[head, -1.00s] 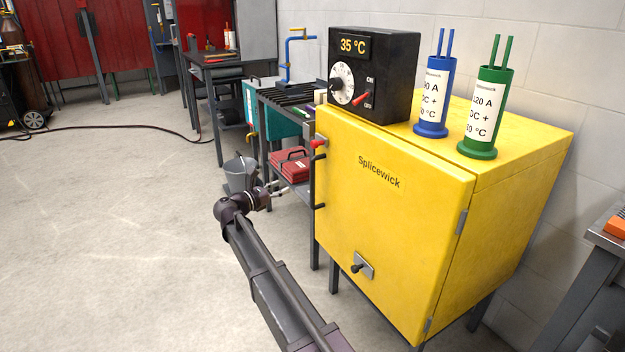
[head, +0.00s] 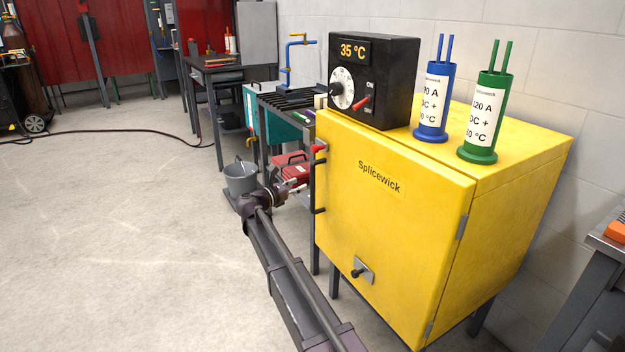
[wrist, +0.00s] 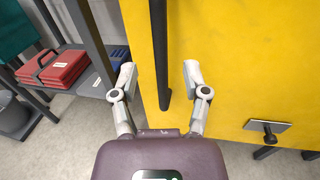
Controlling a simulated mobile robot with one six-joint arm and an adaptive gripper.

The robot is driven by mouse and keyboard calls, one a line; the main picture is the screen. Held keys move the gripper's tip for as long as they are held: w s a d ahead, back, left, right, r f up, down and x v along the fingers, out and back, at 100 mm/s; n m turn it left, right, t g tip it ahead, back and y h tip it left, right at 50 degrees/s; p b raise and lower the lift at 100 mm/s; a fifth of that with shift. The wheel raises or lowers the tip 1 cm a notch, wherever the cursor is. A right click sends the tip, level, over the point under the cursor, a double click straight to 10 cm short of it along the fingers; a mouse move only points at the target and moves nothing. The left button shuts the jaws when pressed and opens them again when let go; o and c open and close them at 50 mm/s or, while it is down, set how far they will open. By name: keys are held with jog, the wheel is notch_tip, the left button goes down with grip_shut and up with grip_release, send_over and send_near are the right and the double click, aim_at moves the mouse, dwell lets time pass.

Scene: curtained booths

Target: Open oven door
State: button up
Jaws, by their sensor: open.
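The yellow oven (head: 400,230) stands at the right on dark legs, its front door shut and marked "Splicewick". My gripper is open and empty, and no contact with the handle shows. In the head view my gripper (head: 300,188) is small beside the door's left edge.
A black control box (head: 374,80) reading 35 °C and blue (head: 433,100) and green (head: 486,115) rod holders stand on the oven. A red case (head: 290,165) and grey bucket (head: 240,178) are left of the oven.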

jog(key=x, duration=0.6)
jog(key=shift+w+d, duration=0.3)
grip_shut()
